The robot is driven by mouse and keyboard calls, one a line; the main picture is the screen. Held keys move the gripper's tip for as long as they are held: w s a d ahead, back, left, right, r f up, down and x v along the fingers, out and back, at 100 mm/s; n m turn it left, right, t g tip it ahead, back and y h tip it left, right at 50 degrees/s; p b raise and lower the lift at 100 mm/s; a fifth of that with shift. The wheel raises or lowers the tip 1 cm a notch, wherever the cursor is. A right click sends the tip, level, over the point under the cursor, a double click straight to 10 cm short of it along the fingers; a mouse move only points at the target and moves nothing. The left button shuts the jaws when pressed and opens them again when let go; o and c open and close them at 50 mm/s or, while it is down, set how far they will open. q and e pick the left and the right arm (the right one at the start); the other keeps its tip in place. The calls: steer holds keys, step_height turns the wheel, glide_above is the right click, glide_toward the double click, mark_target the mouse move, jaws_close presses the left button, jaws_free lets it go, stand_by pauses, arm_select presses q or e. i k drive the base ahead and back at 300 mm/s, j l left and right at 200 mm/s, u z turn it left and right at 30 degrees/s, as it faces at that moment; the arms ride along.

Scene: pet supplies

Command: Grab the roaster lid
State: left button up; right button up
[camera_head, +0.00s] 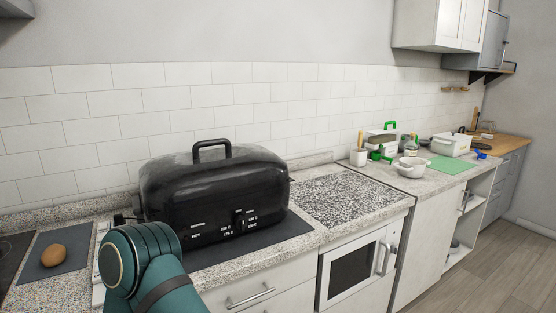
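The black roaster (215,204) stands on a dark mat on the counter, left of the middle of the view. Its domed black lid (168,168) sits on top and looks closed. The lid's loop handle (212,148) stands up at the top and nothing touches it. White markings and sliders show on the roaster's front. A teal arm link of mine rises at the bottom, in front of the roaster's lower left. Neither of my gripper's fingers shows in this view.
A brown egg (54,255) lies on a dark mat at the left. Right of the roaster is a bare speckled counter section (350,196). Farther right are a white bowl (411,167), a green cutting board (449,164) and a white container (452,143). A built-in microwave (354,268) is below the counter.

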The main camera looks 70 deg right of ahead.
mark_target(171, 182)
steer(key=z, duration=1.6)
